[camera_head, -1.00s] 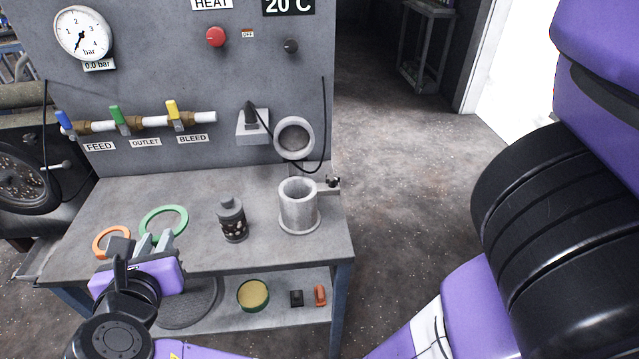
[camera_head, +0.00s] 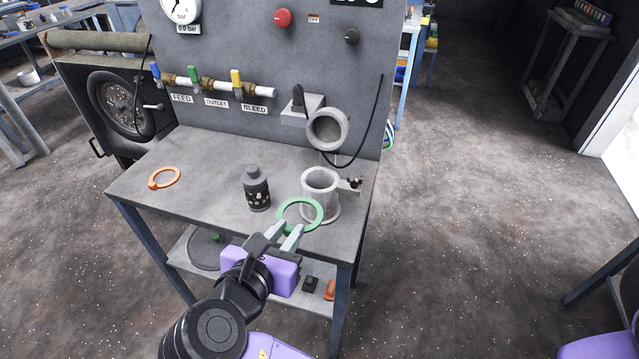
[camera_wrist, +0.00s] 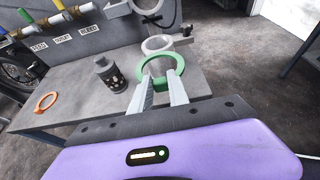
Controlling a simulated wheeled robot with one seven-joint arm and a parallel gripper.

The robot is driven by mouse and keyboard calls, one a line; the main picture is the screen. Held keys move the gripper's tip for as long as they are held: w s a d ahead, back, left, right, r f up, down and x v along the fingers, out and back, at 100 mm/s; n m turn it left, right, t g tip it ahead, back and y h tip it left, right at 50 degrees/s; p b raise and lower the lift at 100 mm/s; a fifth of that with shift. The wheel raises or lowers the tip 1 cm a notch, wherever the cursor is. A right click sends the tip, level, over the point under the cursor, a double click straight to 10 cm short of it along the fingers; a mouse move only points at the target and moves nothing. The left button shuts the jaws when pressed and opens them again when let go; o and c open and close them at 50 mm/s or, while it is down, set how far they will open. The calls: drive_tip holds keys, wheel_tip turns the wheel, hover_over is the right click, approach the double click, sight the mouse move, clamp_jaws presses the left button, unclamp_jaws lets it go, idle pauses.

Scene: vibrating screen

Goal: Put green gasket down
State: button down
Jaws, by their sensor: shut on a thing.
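The green gasket (camera_head: 301,201) is a flat ring held at its near rim by my gripper (camera_head: 289,231). In the head view it overlaps the near left side of the grey metal cup (camera_head: 320,186). In the wrist view the green gasket (camera_wrist: 161,62) lies between the fingertips of my gripper (camera_wrist: 161,82), in front of the cup (camera_wrist: 159,45). It appears held above the front part of the grey bench top (camera_head: 215,215), but the exact height is hard to tell.
A dark cylinder (camera_head: 257,190) stands left of the cup. An orange gasket (camera_head: 164,178) lies at the bench's left. The bench between them is clear. Behind rises the grey panel with valves (camera_head: 236,85) and a pipe ring (camera_head: 328,129). A lower shelf (camera_head: 320,298) holds small items.

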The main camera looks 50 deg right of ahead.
drive_tip(key=w+d, duration=0.2)
drive_tip(key=d, duration=0.4)
drive_tip(key=w+d+f, duration=0.1)
drive_tip(key=w+d, duration=0.2)
drive_tip(key=d, duration=0.4)
drive_tip(key=shift+f, duration=0.3)
drive_tip(key=shift+s+d+f+p, duration=0.1)
drive_tip(key=shift+f+p, duration=0.1)
drive_tip(key=shift+p, duration=0.15)
drive_tip(key=c, duration=1.3)
unclamp_jaws()
drive_tip(key=shift+f, duration=0.15)
drive_tip(key=shift+o, duration=0.2)
